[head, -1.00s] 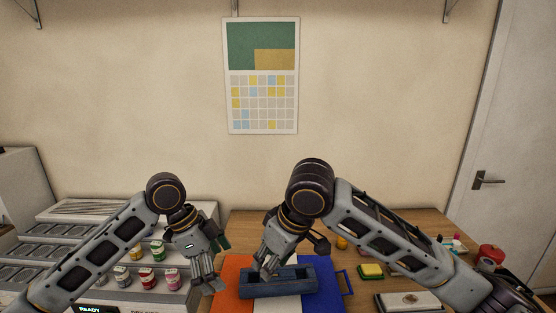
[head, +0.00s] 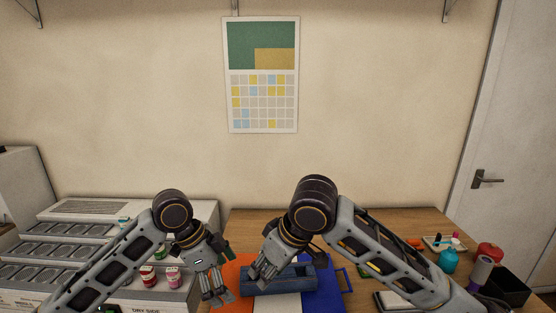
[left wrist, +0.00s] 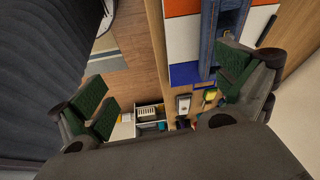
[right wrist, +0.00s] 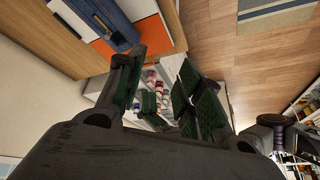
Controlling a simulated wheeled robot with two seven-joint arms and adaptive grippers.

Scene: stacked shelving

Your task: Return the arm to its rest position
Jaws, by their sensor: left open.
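My left arm comes in from the left in the head view, bent at a dark round joint. Its gripper (head: 218,299) hangs fingers-down beside the left edge of the coloured mat. In the left wrist view its green-padded fingers (left wrist: 168,98) are wide apart with nothing between them. My right arm comes in from the right. Its gripper (head: 260,282) points down in front of the blue tray (head: 312,283), partly covering its left end. In the right wrist view its green-padded fingers (right wrist: 160,88) stand apart with no object held between them.
The blue tray sits on an orange, white and blue mat (head: 232,275) on the wooden table (head: 250,220). Stepped grey racks (head: 75,232) with small capped jars (head: 172,276) stand at left. A black bin (head: 507,288), red roll and teal bottle (head: 448,261) stand at right.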

